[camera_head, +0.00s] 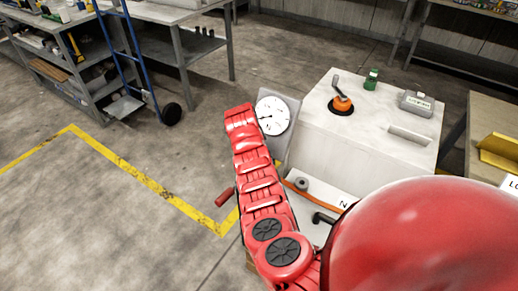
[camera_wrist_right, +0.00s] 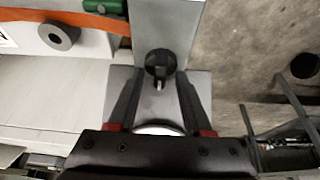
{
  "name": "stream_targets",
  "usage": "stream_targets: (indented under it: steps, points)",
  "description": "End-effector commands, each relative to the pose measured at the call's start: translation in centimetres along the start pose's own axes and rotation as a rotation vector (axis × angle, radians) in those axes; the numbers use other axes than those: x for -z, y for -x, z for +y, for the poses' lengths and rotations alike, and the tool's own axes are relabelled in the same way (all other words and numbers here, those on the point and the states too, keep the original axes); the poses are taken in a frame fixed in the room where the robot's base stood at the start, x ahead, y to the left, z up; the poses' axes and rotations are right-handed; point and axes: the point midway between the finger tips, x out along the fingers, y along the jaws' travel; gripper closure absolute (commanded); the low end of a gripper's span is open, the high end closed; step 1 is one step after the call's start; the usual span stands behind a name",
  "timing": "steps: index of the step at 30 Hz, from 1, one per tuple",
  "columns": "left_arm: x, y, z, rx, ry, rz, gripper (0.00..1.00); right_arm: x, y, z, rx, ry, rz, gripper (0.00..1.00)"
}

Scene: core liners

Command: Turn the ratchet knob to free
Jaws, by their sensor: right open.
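A small dark round knob (camera_wrist_right: 159,61) with a lighter pointer-like tab sits on a grey upright bar in the right wrist view. I take it as the ratchet knob; no marking for free is readable. My right gripper (camera_wrist_right: 159,76) is open, its two dark fingers on either side of the knob's near side. I cannot tell whether they touch it. In the head view my red arm covers this area, and neither the knob nor the right gripper shows. My left gripper is in no view.
A white-topped machine (camera_head: 352,120) carries an orange-based crank (camera_head: 342,104), a green block (camera_head: 371,80) and a grey box (camera_head: 416,103). A dial gauge (camera_head: 273,116) stands beside my arm. An orange strap (camera_wrist_right: 70,20) and a roller (camera_wrist_right: 58,36) lie left of the knob.

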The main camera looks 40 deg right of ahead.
Motion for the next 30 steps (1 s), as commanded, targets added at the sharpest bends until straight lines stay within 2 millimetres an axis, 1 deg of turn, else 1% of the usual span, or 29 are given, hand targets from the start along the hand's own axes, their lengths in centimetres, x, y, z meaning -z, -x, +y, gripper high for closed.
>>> stream_targets:
  steps: [5, 8, 11, 16, 19, 22, 23, 24, 27, 30]
  points:
    - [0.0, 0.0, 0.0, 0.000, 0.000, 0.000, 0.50, 0.1, 0.4, -0.1, 0.002, 0.000, 0.003, 0.50]
    - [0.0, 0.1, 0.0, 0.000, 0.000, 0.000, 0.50, 0.2, 1.3, -0.1, 0.004, 0.000, 0.005, 0.50]
    - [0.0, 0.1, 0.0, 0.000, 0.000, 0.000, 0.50, 0.1, 2.7, -0.2, 0.006, 0.000, 0.006, 0.50]
    - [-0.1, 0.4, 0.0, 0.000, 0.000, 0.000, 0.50, 0.2, 6.3, -0.1, 0.007, 0.000, 0.007, 0.50]
    - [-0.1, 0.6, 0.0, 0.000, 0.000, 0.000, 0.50, 0.2, 9.1, -0.2, 0.009, -0.001, 0.008, 0.50]
    - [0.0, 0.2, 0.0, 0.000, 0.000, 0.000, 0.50, 0.1, 12.0, -0.2, 0.008, 0.002, 0.005, 0.50]
    - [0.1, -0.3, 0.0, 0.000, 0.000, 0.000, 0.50, 0.1, 12.8, -0.2, 0.003, 0.004, 0.003, 0.50]
    - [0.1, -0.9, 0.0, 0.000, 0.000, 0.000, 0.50, 0.1, 13.3, -0.1, -0.001, 0.004, 0.002, 0.50]
    - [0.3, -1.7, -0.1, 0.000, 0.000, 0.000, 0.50, 0.1, 14.6, 0.0, -0.002, 0.002, 0.001, 0.50]
    - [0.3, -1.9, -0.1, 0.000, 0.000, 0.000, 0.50, 0.0, 15.7, -0.1, -0.001, 0.002, 0.002, 0.50]
